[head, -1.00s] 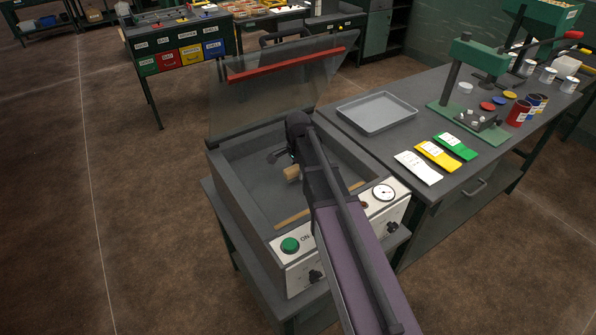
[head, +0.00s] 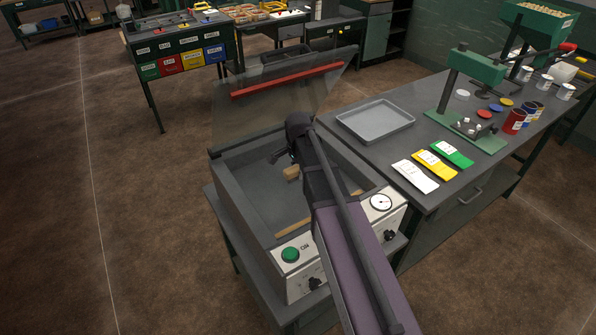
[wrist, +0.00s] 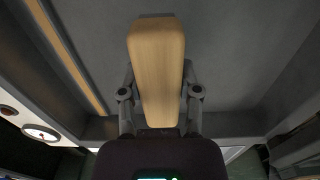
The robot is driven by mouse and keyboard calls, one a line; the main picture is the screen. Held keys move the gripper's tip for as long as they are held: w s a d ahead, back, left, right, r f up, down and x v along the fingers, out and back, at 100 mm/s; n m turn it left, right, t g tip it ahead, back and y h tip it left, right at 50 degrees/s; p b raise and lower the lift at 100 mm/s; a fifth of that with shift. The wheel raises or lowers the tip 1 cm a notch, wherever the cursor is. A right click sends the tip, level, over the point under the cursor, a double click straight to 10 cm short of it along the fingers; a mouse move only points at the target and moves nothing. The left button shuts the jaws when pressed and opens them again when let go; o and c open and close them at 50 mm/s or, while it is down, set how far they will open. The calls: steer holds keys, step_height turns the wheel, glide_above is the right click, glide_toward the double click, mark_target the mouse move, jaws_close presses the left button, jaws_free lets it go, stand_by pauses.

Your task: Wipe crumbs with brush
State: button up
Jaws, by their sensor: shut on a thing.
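My gripper (wrist: 160,105) is shut on a wooden brush (wrist: 157,60), one finger on each side of its pale wooden block. In the head view the brush (head: 291,172) shows just left of my arm, inside the open grey machine chamber (head: 228,190). Its bristles are hidden, and I cannot tell whether it touches the chamber floor. I cannot make out any crumbs in either view. My arm covers the right part of the chamber.
A wooden strip (head: 293,228) lies along the chamber's front. The clear lid (head: 275,100) with a red bar (head: 288,79) stands raised behind. The front panel has a green button (head: 290,254) and a gauge (head: 381,203). A bench at right holds a grey tray (head: 375,121) and coloured pouches (head: 436,158).

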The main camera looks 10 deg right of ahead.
steer(key=shift+r, duration=0.15)
steer(key=shift+r+p, duration=1.4)
steer(key=shift+p, duration=0.1)
